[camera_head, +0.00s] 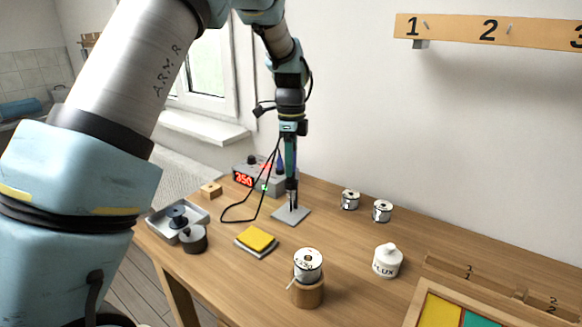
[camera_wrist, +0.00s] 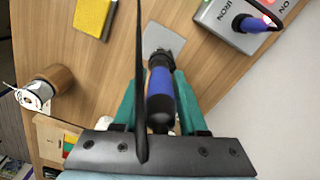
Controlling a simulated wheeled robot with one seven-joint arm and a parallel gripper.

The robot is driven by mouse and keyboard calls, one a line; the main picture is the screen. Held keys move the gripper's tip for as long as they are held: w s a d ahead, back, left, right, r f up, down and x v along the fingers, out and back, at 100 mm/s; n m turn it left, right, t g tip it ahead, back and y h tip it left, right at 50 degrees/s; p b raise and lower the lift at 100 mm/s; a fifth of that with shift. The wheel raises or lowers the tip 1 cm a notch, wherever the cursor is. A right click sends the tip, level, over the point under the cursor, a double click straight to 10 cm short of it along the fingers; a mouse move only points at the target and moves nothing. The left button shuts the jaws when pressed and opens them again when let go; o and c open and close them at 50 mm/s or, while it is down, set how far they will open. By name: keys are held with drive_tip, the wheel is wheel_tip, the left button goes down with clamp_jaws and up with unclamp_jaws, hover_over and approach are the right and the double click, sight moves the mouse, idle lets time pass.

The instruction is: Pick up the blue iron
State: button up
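In the wrist view, a blue iron (camera_wrist: 160,88) with a black collar and end stands over a grey plate (camera_wrist: 165,38). My gripper (camera_wrist: 157,78) has its teal fingers on either side of the blue handle. A black cable crosses in front of the left finger, so I cannot tell whether both fingers touch the handle. In the head view, my gripper (camera_head: 290,160) points down over the grey plate (camera_head: 291,214), with a dark shaft below it. The handle is mostly hidden there by the gripper.
A grey station (camera_head: 262,182) with a red "350" display stands close behind; a blue piece (camera_wrist: 248,22) shows on it. A yellow sponge (camera_head: 256,238), a solder spool (camera_head: 308,264), a flux jar (camera_head: 387,262) and a grey tray (camera_head: 158,224) stand nearby.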

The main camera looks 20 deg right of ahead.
clamp_jaws()
drive_tip(key=shift+r, duration=0.1)
idle(0.3)
